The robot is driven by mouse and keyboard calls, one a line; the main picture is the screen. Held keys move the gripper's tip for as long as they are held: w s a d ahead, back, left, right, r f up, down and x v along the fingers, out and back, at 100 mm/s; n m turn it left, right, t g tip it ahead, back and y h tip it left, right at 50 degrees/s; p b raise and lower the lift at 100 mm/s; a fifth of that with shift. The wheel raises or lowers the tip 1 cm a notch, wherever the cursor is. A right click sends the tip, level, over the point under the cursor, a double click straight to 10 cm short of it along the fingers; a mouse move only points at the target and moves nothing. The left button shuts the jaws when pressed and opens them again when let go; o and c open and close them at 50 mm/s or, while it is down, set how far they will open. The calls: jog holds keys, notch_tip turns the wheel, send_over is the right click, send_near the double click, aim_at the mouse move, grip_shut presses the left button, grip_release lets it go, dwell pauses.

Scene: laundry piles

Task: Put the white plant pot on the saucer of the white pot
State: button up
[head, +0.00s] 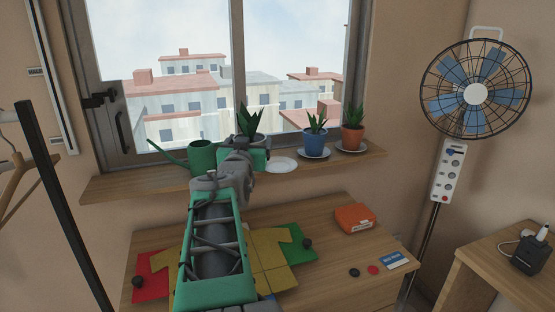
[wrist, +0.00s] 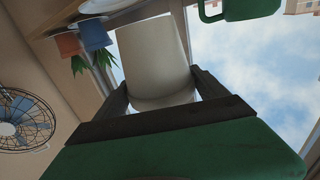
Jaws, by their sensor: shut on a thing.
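My gripper (head: 256,154) is over the window sill, shut on the white plant pot (wrist: 154,55). In the wrist view the pot sits between the two dark fingers. An empty white saucer (head: 281,165) lies on the sill just right of my gripper. Its edge also seems to show at the top of the wrist view (wrist: 104,5). I cannot tell whether the pot touches the sill.
A green watering can (head: 201,158) stands close left of my gripper. A blue pot (head: 315,143) and a terracotta pot (head: 352,137) stand on saucers to the right. The window is behind. A table (head: 335,276) with a coloured cloth is below the sill (head: 120,187).

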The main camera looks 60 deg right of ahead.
jog(key=s+d+r+m+g+h+p, duration=0.1)
jog(key=s+d+r+g, duration=0.15)
jog(key=s, duration=0.25)
jog(key=s+d+r+m+g, duration=0.2)
jog(key=s+d+r, duration=0.15)
jog(key=s, duration=0.25)
jog(key=w+d+f, duration=0.3)
jog(key=f, duration=0.1)
jog(key=w+d+f+p, duration=0.1)
jog(key=w+d+f, duration=0.2)
jog(key=f, duration=0.1)
jog(key=w+d+f+p, duration=0.1)
jog(key=w+d+f, duration=0.2)
jog(key=f, duration=0.1)
jog(key=shift+w+d+f, duration=0.2)
jog(key=shift+w, duration=0.2)
jog(key=o, duration=1.8)
jog(key=shift+c, duration=0.2)
jog(key=shift+a, duration=0.1)
